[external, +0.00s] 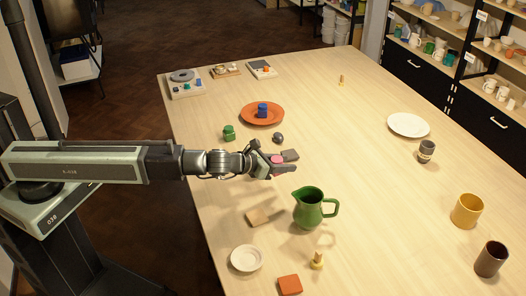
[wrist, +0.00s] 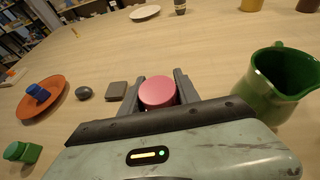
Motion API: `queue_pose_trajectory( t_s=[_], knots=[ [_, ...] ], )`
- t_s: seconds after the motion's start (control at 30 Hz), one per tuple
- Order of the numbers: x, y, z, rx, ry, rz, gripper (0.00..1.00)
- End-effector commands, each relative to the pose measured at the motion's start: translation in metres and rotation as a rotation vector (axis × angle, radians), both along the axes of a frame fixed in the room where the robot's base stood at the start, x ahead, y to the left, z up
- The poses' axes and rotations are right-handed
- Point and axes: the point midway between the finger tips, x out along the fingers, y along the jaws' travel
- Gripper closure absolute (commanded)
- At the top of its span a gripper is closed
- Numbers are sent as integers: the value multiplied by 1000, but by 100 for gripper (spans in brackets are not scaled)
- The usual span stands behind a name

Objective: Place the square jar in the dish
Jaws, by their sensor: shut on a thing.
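My gripper (wrist: 158,92) is shut on a pink round-topped thing (wrist: 157,91); only its top and a little of its side show between the fingers. In the external view my gripper (external: 277,165) is over the left part of the table. A small green squarish jar (external: 229,132) stands to the left of an orange dish (external: 246,119). A blue jar-like piece (external: 262,110) sits in the orange dish. A small white dish (external: 247,259) lies near the front left. I cannot tell for sure which piece is the square jar.
A green pitcher (external: 309,208) stands close to the right of my gripper. A dark round piece (external: 278,138) and a grey-brown block (external: 290,155) lie beyond it. The table's middle is clear.

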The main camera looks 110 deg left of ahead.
Motion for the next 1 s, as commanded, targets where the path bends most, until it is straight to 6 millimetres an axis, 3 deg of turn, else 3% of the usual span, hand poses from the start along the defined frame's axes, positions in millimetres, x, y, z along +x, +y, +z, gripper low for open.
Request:
queue_pose_trajectory(
  t_s=[0.2,0.37,0.67,1.0],
  knots=[
    [-36,18,-4,-17,11,213,100],
    [-45,2,-5,-21,12,335,100],
    [-31,-82,-3,-10,5,451,100],
    [16,-232,1,7,-4,316,100]
  ],
)
